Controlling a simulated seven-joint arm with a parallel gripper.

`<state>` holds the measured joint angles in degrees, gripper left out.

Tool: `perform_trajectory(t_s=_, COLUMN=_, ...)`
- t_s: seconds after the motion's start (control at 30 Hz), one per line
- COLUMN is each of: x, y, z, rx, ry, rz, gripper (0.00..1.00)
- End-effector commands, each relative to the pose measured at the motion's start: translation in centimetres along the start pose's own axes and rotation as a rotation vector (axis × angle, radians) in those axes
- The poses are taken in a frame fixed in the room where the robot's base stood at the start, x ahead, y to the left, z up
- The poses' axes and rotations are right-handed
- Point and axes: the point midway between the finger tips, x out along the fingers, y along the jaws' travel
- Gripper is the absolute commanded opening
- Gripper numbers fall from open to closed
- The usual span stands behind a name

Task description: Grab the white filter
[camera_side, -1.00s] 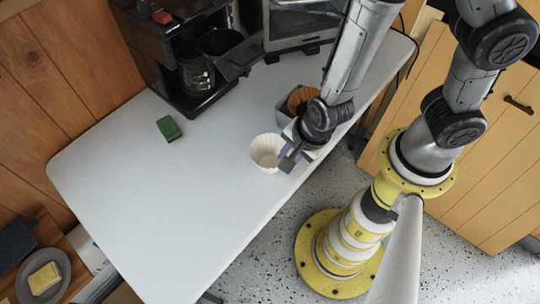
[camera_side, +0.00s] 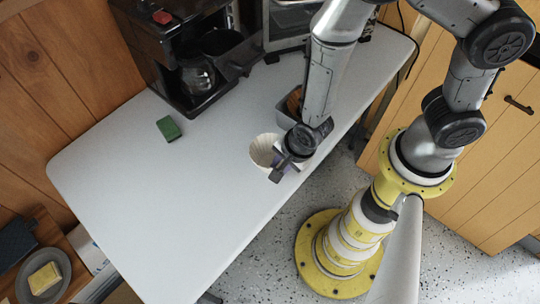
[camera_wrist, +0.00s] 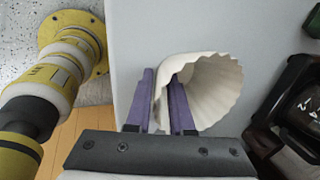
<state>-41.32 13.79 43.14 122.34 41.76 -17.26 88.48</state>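The white filter (camera_side: 262,150) is a pale, fluted cup on the light table, near its right-hand edge in the side view. In the wrist view the filter (camera_wrist: 215,88) shows its wavy rim towards the right. My gripper (camera_side: 278,170) is at the filter's lower right side and hides part of it. In the wrist view my gripper (camera_wrist: 162,75) has its two purple fingers apart, with part of the filter's near side between them. The right finger overlaps the filter in the picture. Whether either finger touches the filter, I cannot tell.
A grey bin (camera_side: 284,118) with a brown object (camera_side: 295,99) in it stands behind my gripper, partly hidden. The table's (camera_side: 150,200) left part is clear.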

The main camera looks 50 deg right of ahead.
Motion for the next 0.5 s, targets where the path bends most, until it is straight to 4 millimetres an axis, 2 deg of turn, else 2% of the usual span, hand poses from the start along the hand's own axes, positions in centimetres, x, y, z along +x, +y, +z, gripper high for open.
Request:
perform_trajectory(t_s=0.17, x=0.00, y=-0.01, z=0.00, rx=0.000, ry=0.000, rz=0.000, gripper=0.20)
perform_trajectory(t_s=0.3, x=-0.01, y=-0.01, z=0.00, rx=0.000, ry=0.000, rz=0.000, gripper=0.00)
perform_trajectory(t_s=0.5, x=-0.02, y=-0.01, z=0.01, rx=-0.001, ry=0.000, rz=0.000, gripper=0.00)
